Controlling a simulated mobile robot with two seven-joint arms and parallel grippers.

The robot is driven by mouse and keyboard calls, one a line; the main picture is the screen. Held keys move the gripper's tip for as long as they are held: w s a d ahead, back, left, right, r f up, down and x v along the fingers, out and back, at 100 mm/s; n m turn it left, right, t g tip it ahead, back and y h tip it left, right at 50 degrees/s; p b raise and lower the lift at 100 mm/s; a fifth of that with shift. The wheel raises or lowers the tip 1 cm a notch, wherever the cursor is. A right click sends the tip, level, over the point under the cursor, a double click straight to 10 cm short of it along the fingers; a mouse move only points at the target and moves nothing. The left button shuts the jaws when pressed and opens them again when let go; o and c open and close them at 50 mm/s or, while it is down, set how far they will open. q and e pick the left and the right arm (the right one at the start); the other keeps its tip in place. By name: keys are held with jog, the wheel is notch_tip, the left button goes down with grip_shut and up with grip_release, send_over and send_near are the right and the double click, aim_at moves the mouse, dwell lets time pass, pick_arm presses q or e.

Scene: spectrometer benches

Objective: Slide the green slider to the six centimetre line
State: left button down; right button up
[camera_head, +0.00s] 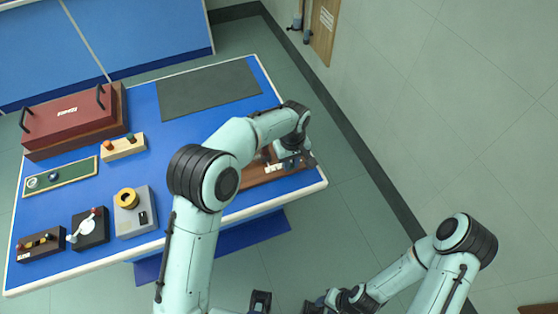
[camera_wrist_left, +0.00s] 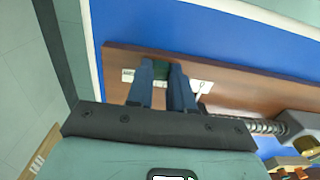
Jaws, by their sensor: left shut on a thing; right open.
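The green slider (camera_wrist_left: 162,70) shows in the left wrist view between my left gripper's fingers (camera_wrist_left: 163,80), near one end of a brown wooden board (camera_wrist_left: 240,92). A white scale strip (camera_wrist_left: 196,84) lies on the board beside the slider; its marks are too small to read. My left gripper (camera_head: 295,162) is shut on the slider at the right of the bench in the head view, where the arm hides most of the board (camera_head: 258,178). My right gripper (camera_head: 287,303) is open and empty at the bottom of the head view, off the bench.
The blue bench (camera_head: 165,170) holds a dark red case (camera_head: 70,118), a green tray (camera_head: 75,174), a grey box (camera_head: 135,218) and a dark mat (camera_head: 205,90). The wall is right.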

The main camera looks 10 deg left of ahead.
aim_at(291, 165)
pick_arm(q)
jog(key=c, duration=1)
grip_release()
notch_tip(291, 165, up, 13)
jog(key=p, duration=0.1)
jog(key=shift+r, duration=0.2)
pick_arm(e)
jog(key=shift+w+r, duration=0.25)
jog(key=shift+r, duration=0.25)
jog(key=shift+w+r, duration=0.2)
jog(key=shift+r, duration=0.3)
